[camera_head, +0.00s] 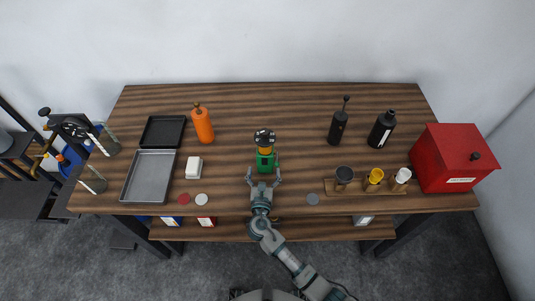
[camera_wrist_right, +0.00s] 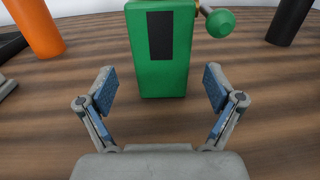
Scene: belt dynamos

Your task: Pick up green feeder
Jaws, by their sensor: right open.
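The green feeder (camera_head: 265,162) stands upright near the front middle of the table, with a yellow-orange part and a dark top above its green body. My right gripper (camera_head: 263,180) is open and empty just in front of the feeder. In the wrist view its two blue-padded fingers (camera_wrist_right: 160,88) are spread to either side, with the feeder beyond them, apart from the pads. My left gripper is not in view.
An orange bottle (camera_head: 203,126) stands left of the feeder, near a white block (camera_head: 194,168) and a grey tray (camera_head: 149,177). Black bottles (camera_head: 338,127) stand to the right. A wooden rack (camera_head: 348,190) and red box (camera_head: 455,158) are further right. Table around the feeder is clear.

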